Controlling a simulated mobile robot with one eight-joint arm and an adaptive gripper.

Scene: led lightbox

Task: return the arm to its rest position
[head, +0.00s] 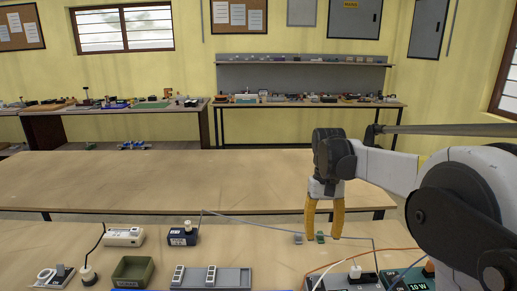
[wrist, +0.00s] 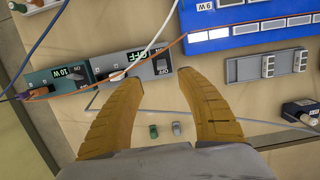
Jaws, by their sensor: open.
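My gripper (head: 324,218) hangs from my arm at the right of the head view, pointing down over the near table. Its two orange-yellow fingers are apart with nothing between them. In the wrist view my gripper (wrist: 162,98) shows the same fingers spread over the table. A small green piece (head: 320,237) and a small grey piece (head: 298,239) lie on the table beneath the fingers. They also show in the wrist view as a green piece (wrist: 153,131) and a grey piece (wrist: 176,128), apart from the fingers.
Switch boxes (wrist: 137,67) with cables stand close by. The table behind (head: 180,180) is bare.

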